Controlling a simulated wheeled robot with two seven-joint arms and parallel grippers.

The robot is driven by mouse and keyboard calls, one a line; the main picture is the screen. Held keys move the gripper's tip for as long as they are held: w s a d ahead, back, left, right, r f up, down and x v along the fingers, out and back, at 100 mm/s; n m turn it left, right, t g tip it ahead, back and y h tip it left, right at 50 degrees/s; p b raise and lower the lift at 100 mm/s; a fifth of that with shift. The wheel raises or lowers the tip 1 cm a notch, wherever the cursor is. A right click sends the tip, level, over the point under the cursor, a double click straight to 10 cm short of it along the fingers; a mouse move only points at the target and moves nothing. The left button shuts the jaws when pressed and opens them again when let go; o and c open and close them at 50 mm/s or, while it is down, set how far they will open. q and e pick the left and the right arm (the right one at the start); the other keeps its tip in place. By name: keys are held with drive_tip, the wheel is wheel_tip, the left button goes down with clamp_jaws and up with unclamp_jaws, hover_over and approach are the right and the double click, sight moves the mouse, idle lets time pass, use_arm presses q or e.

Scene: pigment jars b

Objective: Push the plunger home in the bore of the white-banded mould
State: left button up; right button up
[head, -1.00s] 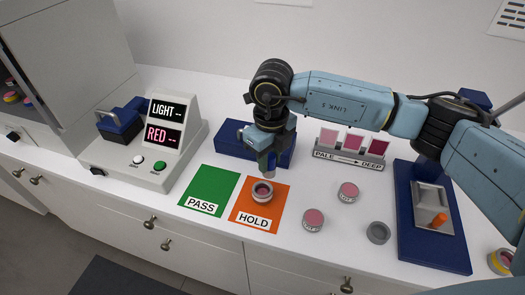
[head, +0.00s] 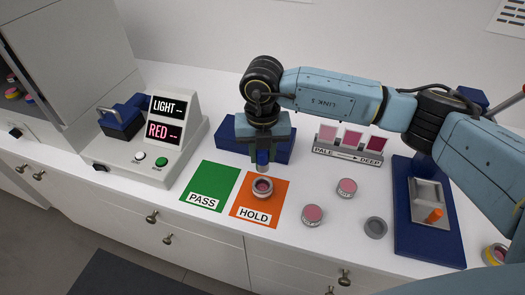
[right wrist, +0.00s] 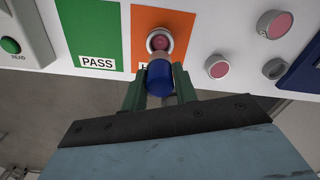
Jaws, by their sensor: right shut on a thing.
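The mould (head: 262,193) is a small pale round ring with a dark pink fill, standing on the orange HOLD mat. It also shows in the right wrist view (right wrist: 150,43). My right gripper (head: 263,153) is shut on the plunger (head: 262,157), upright behind and above the mould in the head view. In the right wrist view the plunger (right wrist: 159,80) has a blue handle and a paler lower end that overlaps the near rim of the mould. I cannot tell whether its tip touches the mould. My left gripper is out of view.
Two pink-filled jars (head: 312,214) (head: 346,187) and a grey ring (head: 375,228) stand right of the orange mat (head: 245,210). A navy block (head: 228,142) lies behind my gripper. A green PASS mat (head: 212,183) is left, bare. A navy tray (head: 440,252) is at the right.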

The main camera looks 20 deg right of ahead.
sight(262, 168)
drive_tip(key=shift+f+b, duration=2.4)
drive_tip(key=shift+f, duration=0.5)
drive_tip(key=shift+f+b, duration=1.4)
drive_tip(key=shift+f, duration=0.05)
drive_tip(key=o, duration=1.1)
drive_tip(key=shift+o, duration=0.2)
wheel_tip(262, 168, up, 14)
drive_tip(key=shift+f, duration=0.25)
